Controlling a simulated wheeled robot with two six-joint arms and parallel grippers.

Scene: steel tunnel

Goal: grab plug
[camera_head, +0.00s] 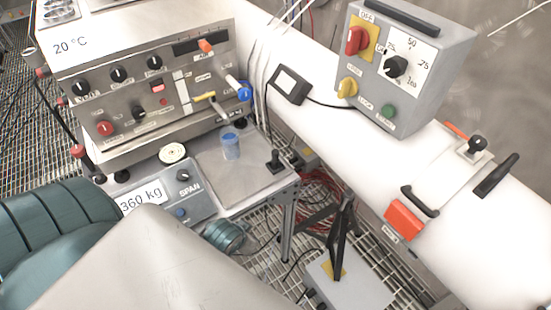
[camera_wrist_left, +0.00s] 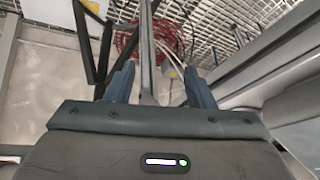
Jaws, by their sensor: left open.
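No plug stands out for certain. On the steel control box (camera_head: 150,85), a blue-and-white plug-like part (camera_head: 240,88) sticks out at the right of the front panel. An orange-tipped part (camera_head: 206,47) is above it, and a yellow-handled part (camera_head: 204,97) is to its left. My left gripper (camera_wrist_left: 157,88) is open in the left wrist view. A narrow grey post (camera_wrist_left: 148,50) shows between its fingers; I cannot tell its distance, and no held object is visible. My right gripper is not in view.
A grey switch box (camera_head: 410,65) sits above a white pipe (camera_head: 345,125). A black stand (camera_head: 342,240) and red cables (camera_head: 318,190) are below; the cables also show in the left wrist view (camera_wrist_left: 160,38).

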